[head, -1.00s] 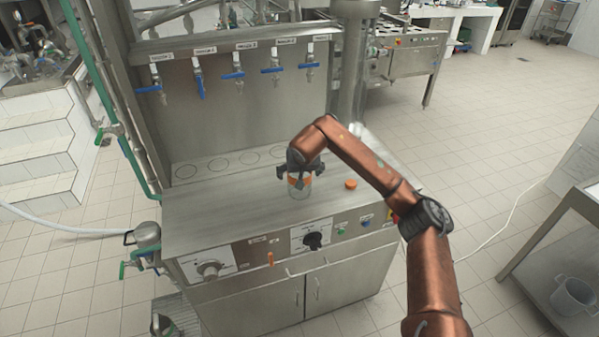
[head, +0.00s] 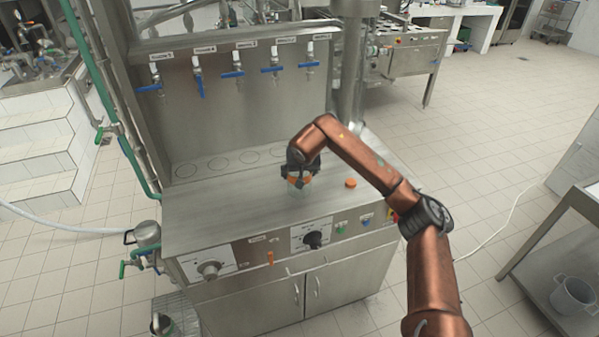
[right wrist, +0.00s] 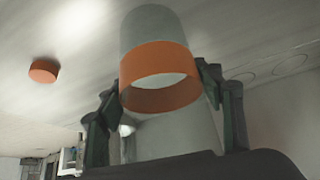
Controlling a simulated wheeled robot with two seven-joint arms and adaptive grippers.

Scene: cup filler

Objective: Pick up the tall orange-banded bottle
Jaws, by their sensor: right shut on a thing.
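The orange-banded bottle (head: 299,191) stands upright on the steel counter of the filler, partly hidden by my right gripper (head: 300,176) in the head view. In the right wrist view the bottle (right wrist: 152,28) is a clear, greyish cylinder with a wide orange band. My right gripper (right wrist: 165,105) is shut on it, one finger on each side near the band. The bottle's base appears to rest on the counter (head: 220,215). My left gripper is not in view.
An orange cap (head: 351,183) lies on the counter right of the bottle. Several blue-handled taps (head: 233,73) hang from the back panel above marked circles. A front panel with knobs (head: 313,240) runs below the counter edge. The counter left of the bottle is clear.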

